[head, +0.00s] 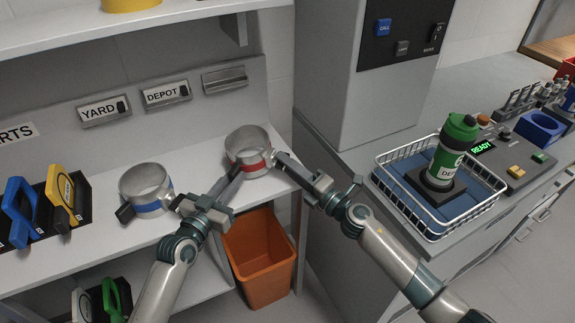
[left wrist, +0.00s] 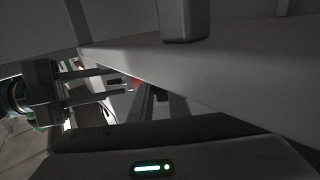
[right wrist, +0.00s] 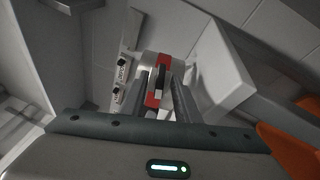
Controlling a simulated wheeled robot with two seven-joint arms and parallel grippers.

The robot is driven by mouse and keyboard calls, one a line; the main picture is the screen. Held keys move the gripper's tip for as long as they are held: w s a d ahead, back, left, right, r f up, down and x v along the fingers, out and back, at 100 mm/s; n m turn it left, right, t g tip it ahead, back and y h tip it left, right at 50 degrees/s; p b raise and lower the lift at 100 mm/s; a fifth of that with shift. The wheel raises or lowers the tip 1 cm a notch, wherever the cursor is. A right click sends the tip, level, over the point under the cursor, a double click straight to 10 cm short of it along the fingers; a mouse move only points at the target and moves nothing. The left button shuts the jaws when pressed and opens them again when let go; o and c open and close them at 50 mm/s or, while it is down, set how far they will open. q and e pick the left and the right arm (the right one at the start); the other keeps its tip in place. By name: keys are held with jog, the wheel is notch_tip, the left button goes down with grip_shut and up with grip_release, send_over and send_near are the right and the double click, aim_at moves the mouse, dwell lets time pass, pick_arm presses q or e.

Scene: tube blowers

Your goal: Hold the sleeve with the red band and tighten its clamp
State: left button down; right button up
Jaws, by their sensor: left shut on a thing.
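The sleeve with the red band (head: 248,150) is an upright metal ring near the right end of the shelf. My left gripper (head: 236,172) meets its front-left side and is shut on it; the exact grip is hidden. My right gripper (head: 276,158) is at the sleeve's right side. In the right wrist view, my right gripper (right wrist: 162,90) has its fingers apart, either side of a dark part on the red band (right wrist: 161,76), which looks like the clamp's lever. A little red shows in the dim left wrist view beyond my left fingers.
A sleeve with a blue band (head: 147,190) stands left on the shelf, near blue and yellow handled tools. An orange bin (head: 262,262) stands below. A wire basket (head: 450,225) holding a green-lidded bottle (head: 448,150) is on the right counter.

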pick_arm(q)
jog(key=shift+r, duration=0.1)
pick_arm(e)
grip_shut()
jog(key=shift+m+h, duration=0.4)
jog(key=shift+m, duration=0.4)
grip_release()
jog(key=shift+s, duration=0.1)
jog(key=r+v, duration=0.1)
jog(key=v, duration=1.1)
jog(key=shift+f, duration=0.4)
